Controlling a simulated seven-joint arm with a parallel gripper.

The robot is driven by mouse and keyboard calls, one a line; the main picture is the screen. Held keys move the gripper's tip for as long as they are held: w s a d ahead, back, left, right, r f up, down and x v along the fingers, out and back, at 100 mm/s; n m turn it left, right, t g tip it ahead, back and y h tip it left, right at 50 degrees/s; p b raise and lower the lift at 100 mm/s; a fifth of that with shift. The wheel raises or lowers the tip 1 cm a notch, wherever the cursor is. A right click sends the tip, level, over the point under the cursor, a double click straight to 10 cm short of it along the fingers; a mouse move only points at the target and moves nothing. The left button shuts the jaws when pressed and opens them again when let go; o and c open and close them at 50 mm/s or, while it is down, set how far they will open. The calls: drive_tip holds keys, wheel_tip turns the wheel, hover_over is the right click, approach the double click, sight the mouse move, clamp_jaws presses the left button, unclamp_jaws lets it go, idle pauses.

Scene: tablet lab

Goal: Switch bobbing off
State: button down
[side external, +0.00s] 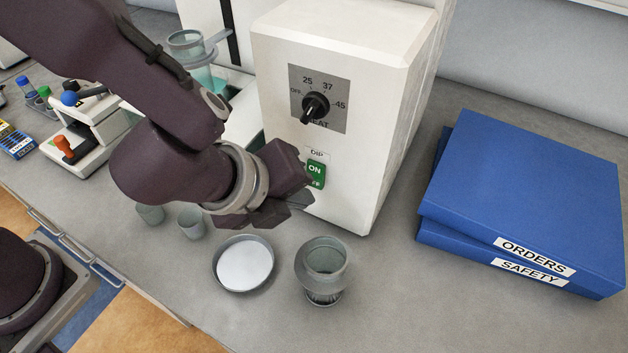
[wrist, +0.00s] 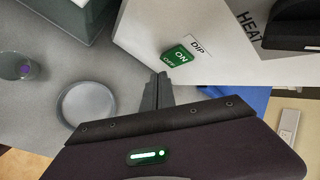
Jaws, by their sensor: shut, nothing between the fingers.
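The white machine (side external: 345,55) carries a green rocker switch (side external: 315,172) marked ON and OFF under a DIP label. In the wrist view the switch (wrist: 180,57) shows ON at its upper end and OFF at its lower end. I cannot tell for certain which half is pressed in. My gripper (side external: 303,195) is in front of the machine's face, close to the switch's lower part, which it partly hides in the side view. In the wrist view my gripper's fingers (wrist: 160,88) are shut and empty, just below the OFF end, apparently apart from it.
A black HEAT knob (side external: 315,106) sits above the switch. A shallow dish (side external: 244,264) and a grey-green vessel (side external: 325,262) stand on the bench in front. Blue binders (side external: 530,185) lie to the right. Small cups (side external: 192,223) stand beneath my arm.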

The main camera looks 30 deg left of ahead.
drive_tip(key=shift+w, duration=0.1)
drive_tip(key=shift+w+f, duration=0.1)
drive_tip(key=shift+w, duration=0.6)
idle(0.4)
drive_tip(key=shift+s, duration=0.8)
drive_tip(key=s, duration=0.3)
drive_tip(key=s+r, duration=0.1)
drive_tip(key=s, duration=0.1)
idle(0.3)
